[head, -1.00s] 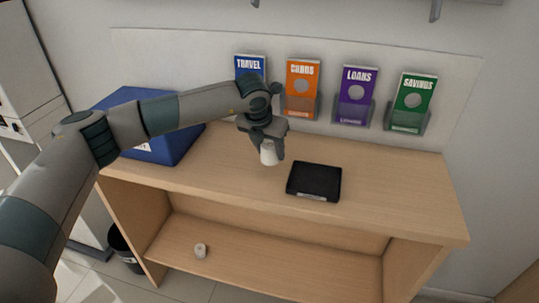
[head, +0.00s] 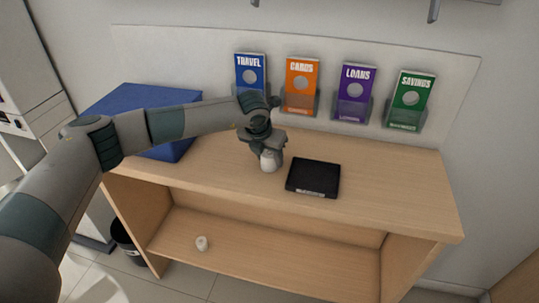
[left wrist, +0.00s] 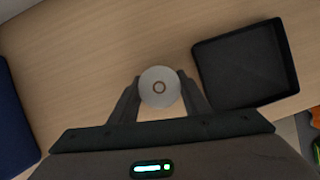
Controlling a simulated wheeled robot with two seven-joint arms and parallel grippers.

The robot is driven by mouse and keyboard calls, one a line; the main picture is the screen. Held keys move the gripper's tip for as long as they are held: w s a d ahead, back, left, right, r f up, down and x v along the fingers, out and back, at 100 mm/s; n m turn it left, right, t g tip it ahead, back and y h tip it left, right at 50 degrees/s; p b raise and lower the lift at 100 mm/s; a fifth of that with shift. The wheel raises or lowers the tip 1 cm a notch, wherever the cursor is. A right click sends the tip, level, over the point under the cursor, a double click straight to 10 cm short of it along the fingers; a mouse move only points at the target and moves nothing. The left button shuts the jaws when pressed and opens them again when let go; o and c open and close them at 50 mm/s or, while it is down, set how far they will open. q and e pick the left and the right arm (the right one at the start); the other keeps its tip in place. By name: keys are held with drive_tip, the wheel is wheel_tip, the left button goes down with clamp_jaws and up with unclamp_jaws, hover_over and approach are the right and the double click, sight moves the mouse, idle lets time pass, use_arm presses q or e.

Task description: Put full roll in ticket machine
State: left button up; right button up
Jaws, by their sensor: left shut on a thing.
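My left gripper (head: 268,150) is shut on a white roll (head: 269,162) at the counter top, left of a black tray. In the left wrist view the roll (left wrist: 159,72) is seen end-on, with a small ringed hole in its middle, between the two fingers (left wrist: 159,95). It looks upright. I cannot tell whether its base touches the wood. I cannot surely tell which thing is the ticket machine; a large blue box (head: 125,105) stands at the counter's left end, partly behind my arm. My right gripper is not in view.
The shallow black tray (head: 314,178) lies just right of the roll and looks empty in the left wrist view (left wrist: 246,64). Brochure holders (head: 355,95) line the back panel. The counter's right part (head: 400,190) is clear. A dark bin (head: 125,245) stands at lower left.

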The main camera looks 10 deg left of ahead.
use_arm(q)
drive_tip(key=shift+f, duration=0.1)
drive_tip(key=o, duration=1.1)
drive_tip(key=shift+r, duration=0.2)
drive_tip(key=shift+s+r+b, duration=0.1)
drive_tip(key=shift+r+b, duration=0.2)
drive_tip(key=shift+b+v, duration=2.05)
drive_tip(key=shift+v, duration=3.6)
drive_tip(key=shift+o, duration=0.4)
